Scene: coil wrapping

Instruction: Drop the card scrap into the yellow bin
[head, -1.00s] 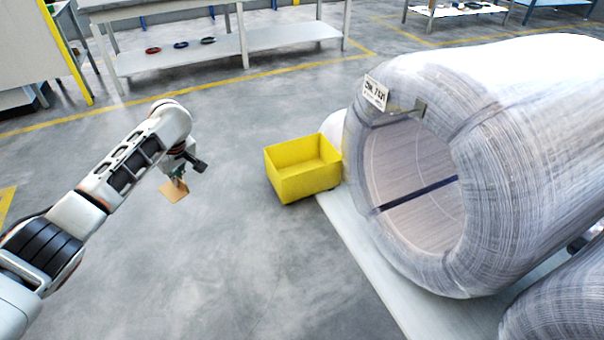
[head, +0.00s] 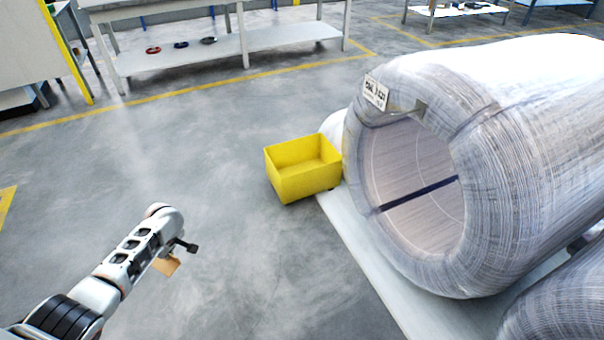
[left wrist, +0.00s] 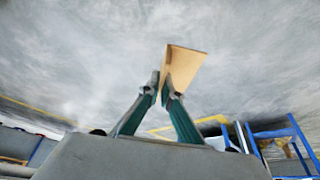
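The card scrap (head: 167,266) is a small flat tan piece. My left gripper (left wrist: 163,90) is shut on it, and the scrap (left wrist: 184,66) sticks out beyond the fingertips in the left wrist view. In the head view the fingers are mostly hidden behind my left wrist, at the lower left. The yellow bin (head: 303,182) stands on the floor near the middle. It is open at the top and looks empty. My left gripper and the scrap are well to the left of the bin and nearer to me. My right gripper is not in view.
A large wrapped coil (head: 520,130) with a white tag (head: 376,92) lies to the right of the bin on a pale board (head: 352,250). Part of another coil (head: 565,305) is at the lower right. A bench (head: 225,55) stands at the back. The floor between my left gripper and the bin is clear.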

